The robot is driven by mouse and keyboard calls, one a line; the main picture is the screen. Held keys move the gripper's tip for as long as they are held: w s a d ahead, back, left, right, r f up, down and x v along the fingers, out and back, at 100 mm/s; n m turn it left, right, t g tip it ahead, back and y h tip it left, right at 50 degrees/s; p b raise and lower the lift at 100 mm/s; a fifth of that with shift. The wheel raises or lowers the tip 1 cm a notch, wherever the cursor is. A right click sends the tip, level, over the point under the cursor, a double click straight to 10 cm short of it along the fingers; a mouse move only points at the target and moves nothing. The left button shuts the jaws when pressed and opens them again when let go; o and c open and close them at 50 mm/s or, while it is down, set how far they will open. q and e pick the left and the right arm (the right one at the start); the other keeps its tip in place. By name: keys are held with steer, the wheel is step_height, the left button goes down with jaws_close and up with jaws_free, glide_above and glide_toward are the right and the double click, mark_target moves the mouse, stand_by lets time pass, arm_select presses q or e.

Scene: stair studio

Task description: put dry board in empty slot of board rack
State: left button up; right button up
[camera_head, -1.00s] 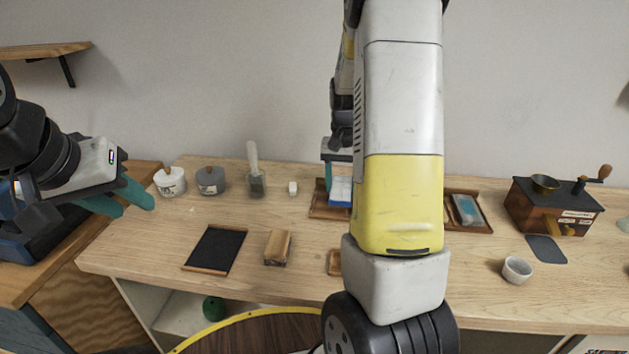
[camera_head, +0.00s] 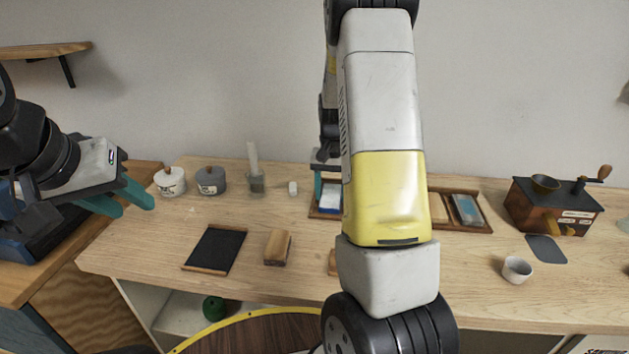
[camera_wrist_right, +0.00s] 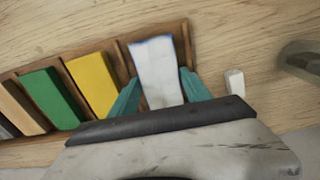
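A pale white board with blue edges (camera_wrist_right: 158,70) is between the teal fingertips of my right gripper (camera_wrist_right: 160,80), which appear to touch both its sides. It is over the end slot of the wooden board rack (camera_wrist_right: 120,58). In the head view, the board (camera_head: 330,202) is low at the rack's left end, below my right gripper; my right arm hides the middle of the rack. Whether it rests fully in the slot is unclear. In the wrist view, neighbouring slots hold a yellow board (camera_wrist_right: 92,82) and a green board (camera_wrist_right: 52,98). My left gripper (camera_head: 135,203) is open, far left.
A black panel (camera_head: 216,249) and a wooden block (camera_head: 278,247) lie at the front left. Two lidded pots (camera_head: 210,181) and a glass with a tool (camera_head: 256,184) stand behind. A grinder (camera_head: 555,205) and small cup (camera_head: 517,269) are at the right.

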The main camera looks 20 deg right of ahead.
mark_target(331, 196)
steer(key=shift+o, duration=1.3)
step_height(331, 196, up, 12)
steer(key=s+a+r+n+t, duration=0.2)
steer(key=s+a+r, duration=0.1)
steer(key=s, duration=0.4)
steer(key=s+a+r+n+t+y, duration=0.1)
steer(key=s+a+r, duration=0.3)
steer(key=s, duration=0.4)
steer(key=s+a+r+n+t+y, duration=0.1)
steer(key=s+a+r+n+t, duration=0.1)
steer(key=s+a, duration=0.3)
steer(key=shift+s+a+r+n+t, duration=0.5)
steer(key=shift+s+r, duration=0.4)
steer(key=shift+s, duration=0.65)
steer(key=shift+d, duration=0.1)
